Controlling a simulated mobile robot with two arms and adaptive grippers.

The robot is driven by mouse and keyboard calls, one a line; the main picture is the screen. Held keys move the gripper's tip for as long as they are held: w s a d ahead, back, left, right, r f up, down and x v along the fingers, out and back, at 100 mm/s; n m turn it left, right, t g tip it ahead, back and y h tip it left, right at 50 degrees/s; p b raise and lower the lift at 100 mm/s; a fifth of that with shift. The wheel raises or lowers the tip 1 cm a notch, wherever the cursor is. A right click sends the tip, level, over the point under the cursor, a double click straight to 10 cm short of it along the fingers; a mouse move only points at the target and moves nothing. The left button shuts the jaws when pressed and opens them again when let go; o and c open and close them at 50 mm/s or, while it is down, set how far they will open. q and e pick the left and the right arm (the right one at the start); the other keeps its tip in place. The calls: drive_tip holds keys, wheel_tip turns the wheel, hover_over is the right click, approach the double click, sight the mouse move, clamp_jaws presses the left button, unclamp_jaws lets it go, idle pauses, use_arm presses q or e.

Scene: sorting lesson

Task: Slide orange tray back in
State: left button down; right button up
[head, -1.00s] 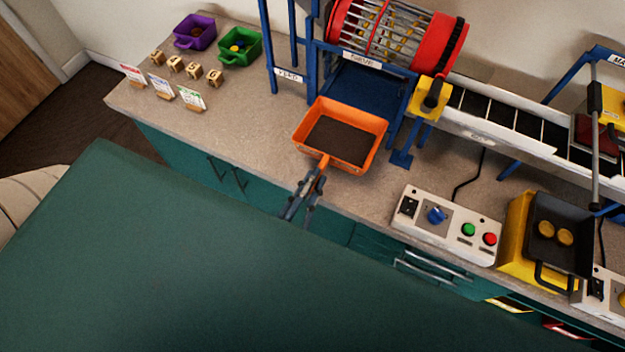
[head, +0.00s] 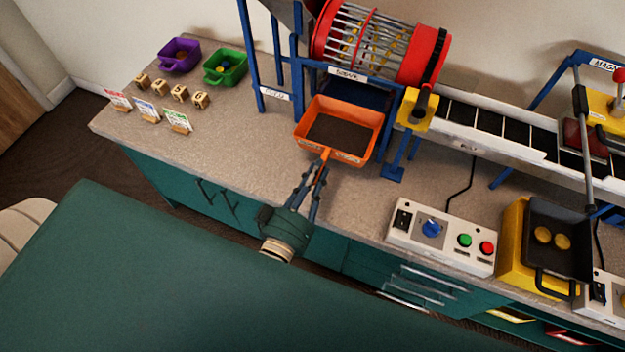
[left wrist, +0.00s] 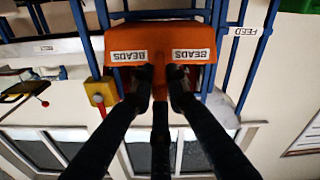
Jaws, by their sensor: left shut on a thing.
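The orange tray (head: 330,151) holds a dark brown layer and sits at the foot of the blue frame (head: 297,75), below the red-ended drum. Its back edge is at the frame's opening and its front sticks out over the counter. My left gripper (head: 314,182) is shut on the tray's orange front handle (head: 322,168), its arm reaching in from the counter's front. In the left wrist view the tray's front (left wrist: 160,38) shows two upside-down "BEADS" labels, with the fingers (left wrist: 160,82) at its middle; they hide most of the handle. My right gripper is not in view.
A control box (head: 441,236) with a blue knob and buttons stands right of the tray. A black pan (head: 557,263) with gold discs is farther right. Purple (head: 179,56) and green (head: 226,68) bins, cubes and cards stand left. Counter left of the tray is clear.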

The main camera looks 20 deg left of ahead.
sight(329, 149)
use_arm(q)
drive_tip(key=shift+w+d+b, duration=0.1)
drive_tip(key=shift+w+b, duration=0.9)
drive_tip(key=shift+w, duration=3.2)
drive_tip(key=shift+w+d+f+b, duration=0.1)
drive_tip(key=shift+w+b, duration=0.35)
drive_tip(key=shift+w, duration=2.25)
drive_tip(key=shift+f, duration=0.35)
drive_tip(key=c, duration=1.6)
unclamp_jaws()
